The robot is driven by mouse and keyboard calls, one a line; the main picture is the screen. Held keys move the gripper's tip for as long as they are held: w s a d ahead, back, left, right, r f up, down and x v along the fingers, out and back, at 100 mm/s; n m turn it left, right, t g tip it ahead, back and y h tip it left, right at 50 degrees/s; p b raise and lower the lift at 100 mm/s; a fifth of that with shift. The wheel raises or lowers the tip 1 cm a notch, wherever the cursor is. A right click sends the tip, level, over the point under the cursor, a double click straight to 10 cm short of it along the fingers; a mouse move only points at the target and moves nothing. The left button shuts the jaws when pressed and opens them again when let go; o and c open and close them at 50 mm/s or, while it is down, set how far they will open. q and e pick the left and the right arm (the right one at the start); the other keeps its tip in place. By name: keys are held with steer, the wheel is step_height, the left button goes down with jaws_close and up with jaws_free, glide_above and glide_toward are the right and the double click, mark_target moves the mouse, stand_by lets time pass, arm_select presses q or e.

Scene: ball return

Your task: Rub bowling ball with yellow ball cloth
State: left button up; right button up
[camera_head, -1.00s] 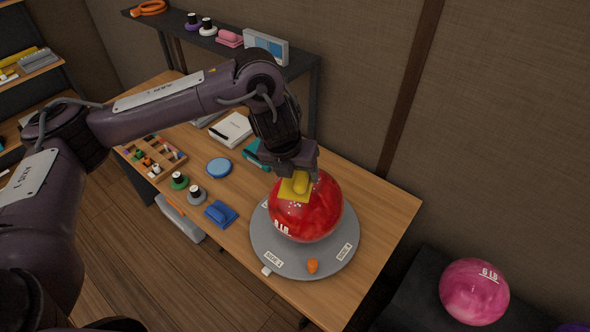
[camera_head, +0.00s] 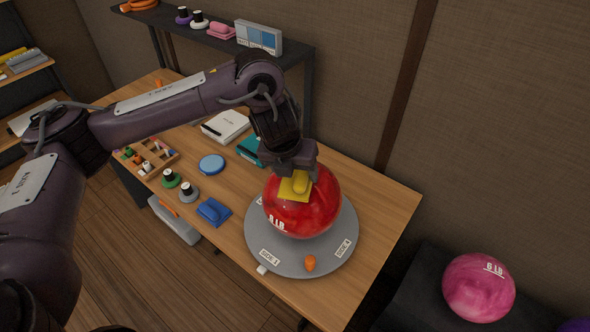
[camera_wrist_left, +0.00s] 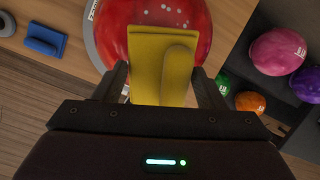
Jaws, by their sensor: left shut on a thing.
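The red bowling ball (camera_head: 318,208) sits on a round grey turntable (camera_head: 272,249) on the wooden table. The yellow ball cloth (camera_head: 297,188) lies against the upper left side of the ball. My left gripper (camera_head: 296,170) is above the ball, shut on the cloth's raised grip. In the left wrist view the cloth (camera_wrist_left: 160,55) shows between the fingers of the gripper (camera_wrist_left: 163,85), with the red ball (camera_wrist_left: 112,22) behind it. My right gripper is not in view.
A blue cloth block (camera_head: 213,211), a blue disc (camera_head: 211,164) and small bottles (camera_head: 188,190) stand left of the turntable. An orange piece (camera_head: 310,263) is on its front part. A pink ball (camera_head: 478,287) rests on a dark rack at right.

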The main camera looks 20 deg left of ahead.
arm_select(q)
steer(key=shift+b+x, duration=0.85)
steer(key=shift+x, duration=0.15)
steer(key=shift+a, duration=0.1)
steer(key=shift+w+a+r, duration=0.1)
steer(key=shift+w+a, duration=0.1)
steer(key=shift+a, duration=0.4)
steer(key=shift+w+a, duration=0.2)
steer(key=shift+a, duration=0.35)
steer(key=shift+d, duration=0.1)
